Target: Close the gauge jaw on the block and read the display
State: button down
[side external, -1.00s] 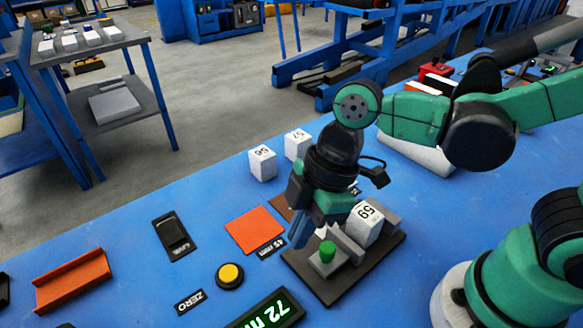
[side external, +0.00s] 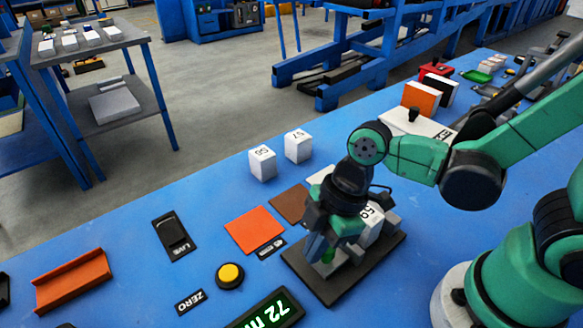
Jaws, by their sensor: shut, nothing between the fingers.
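The gauge (side external: 318,283) is a dark base plate with grey jaws on the blue table. A white block (side external: 375,225) with a printed number, partly hidden, sits between its jaws. The green knob (side external: 328,255) of the sliding jaw is mostly covered by my gripper. My gripper (side external: 316,256) is shut, low over the gauge, with its fingers beside the knob; I cannot tell whether they touch it. The display (side external: 268,311) is lit green and reads 72 with a unit cut off by the frame edge.
Two numbered white blocks (side external: 262,163) (side external: 298,146) stand behind the orange square (side external: 250,230) and brown square (side external: 291,203). A yellow button (side external: 229,275), a ZERO label (side external: 190,300), a black LIVE switch (side external: 173,234) and an orange channel (side external: 73,280) lie to the left.

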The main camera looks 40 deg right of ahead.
jog(key=d, duration=0.3)
jog(key=shift+w+d, duration=0.1)
jog(key=shift+d, duration=0.9)
jog(key=shift+a, duration=0.1)
jog(key=shift+a, duration=0.3)
jog(key=a, duration=0.2)
jog(key=w+a+r, duration=0.1)
jog(key=shift+a, duration=0.2)
jog(key=w+v, duration=0.1)
jog(key=v, duration=0.8)
jog(key=w+d+m+t+h, duration=0.3)
jog(key=d+m+t, duration=0.3)
jog(key=m, duration=0.9)
jog(key=d, duration=0.3)
jog(key=shift+f+h, duration=0.15)
jog(key=shift+h, duration=0.15)
